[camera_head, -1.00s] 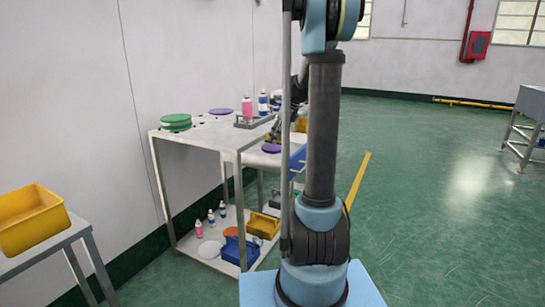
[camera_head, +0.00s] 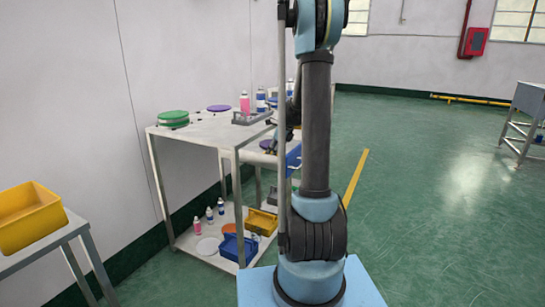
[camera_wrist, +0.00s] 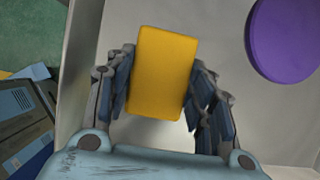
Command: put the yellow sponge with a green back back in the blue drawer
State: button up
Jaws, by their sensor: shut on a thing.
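The yellow sponge (camera_wrist: 163,70) is between the two fingers of my gripper (camera_wrist: 163,85) in the wrist view, and the fingers are shut on its sides. Only its yellow face shows; the green back is hidden. A pale grey surface lies below it; the gap between them cannot be told. A blue drawer (camera_head: 293,157) shows at the right of the work table in the head view, partly covered by my arm. Blue and grey box-like parts (camera_wrist: 22,115) show at the left of the wrist view; I cannot tell whether they belong to the drawer.
A purple disc (camera_wrist: 286,38) lies right of the sponge. The white table (camera_head: 200,133) carries a green disc (camera_head: 173,117) and bottles. Its lower shelf holds a blue bin (camera_head: 239,248), a yellow bin (camera_head: 261,222) and bottles. A yellow crate (camera_head: 30,217) stands on a left table.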

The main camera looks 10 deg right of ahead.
jog(key=shift+f, duration=0.25)
jog(key=shift+f, duration=0.1)
jog(key=o, duration=1)
